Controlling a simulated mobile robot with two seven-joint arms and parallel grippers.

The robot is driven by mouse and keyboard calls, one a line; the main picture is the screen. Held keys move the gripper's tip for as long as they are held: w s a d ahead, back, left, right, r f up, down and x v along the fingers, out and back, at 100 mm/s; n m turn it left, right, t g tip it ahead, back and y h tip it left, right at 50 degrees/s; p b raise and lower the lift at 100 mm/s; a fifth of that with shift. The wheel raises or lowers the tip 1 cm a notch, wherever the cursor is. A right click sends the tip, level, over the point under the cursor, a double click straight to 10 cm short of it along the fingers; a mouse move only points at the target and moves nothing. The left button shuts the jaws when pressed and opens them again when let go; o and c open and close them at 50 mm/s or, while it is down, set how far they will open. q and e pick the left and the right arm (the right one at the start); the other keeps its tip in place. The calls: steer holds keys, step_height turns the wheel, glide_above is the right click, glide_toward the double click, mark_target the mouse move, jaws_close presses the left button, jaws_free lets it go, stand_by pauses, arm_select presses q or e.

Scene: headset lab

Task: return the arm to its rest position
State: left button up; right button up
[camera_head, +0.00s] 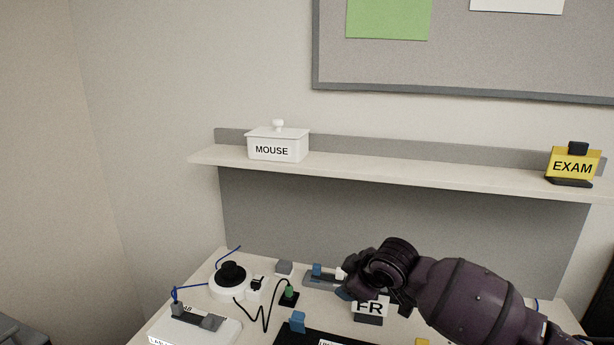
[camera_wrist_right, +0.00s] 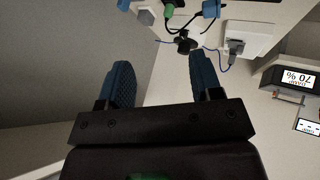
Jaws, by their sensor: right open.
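My right arm (camera_head: 465,300), dark purple, comes in from the lower right in the head view and reaches over the table (camera_head: 205,300). Its wrist is above the back middle of the table, near a white card marked FR (camera_head: 370,308), and hides part of what lies behind it. In the right wrist view my right gripper (camera_wrist_right: 161,78) shows two blue ribbed fingers spread wide apart with nothing between them. My left gripper is not in view.
A shelf (camera_head: 400,174) behind the table bears a white lidded MOUSE box (camera_head: 277,146) and a yellow EXAM sign (camera_head: 573,167). A white round device with a black knob (camera_head: 231,274), cables and small blue-grey blocks crowd the table's left. A display (camera_wrist_right: 298,77) shows at the wrist view's right.

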steer(key=s+d+f+m+t+h, duration=0.1)
steer(key=s+d+f+m, duration=0.3)
steer(key=s, duration=0.7)
steer(key=s+d+f+m+t+h, duration=0.2)
steer(key=s+d+f+m, duration=0.2)
steer(key=s+d+f, duration=0.4)
steer(key=s+d+f+m+t+h, duration=0.1)
steer(key=s+d+f+m, duration=0.3)
steer(key=s+f, duration=0.7)
steer(key=s+d, duration=0.1)
steer(key=s, duration=0.3)
steer(key=shift+d, duration=0.4)
steer(key=shift+f, duration=0.1)
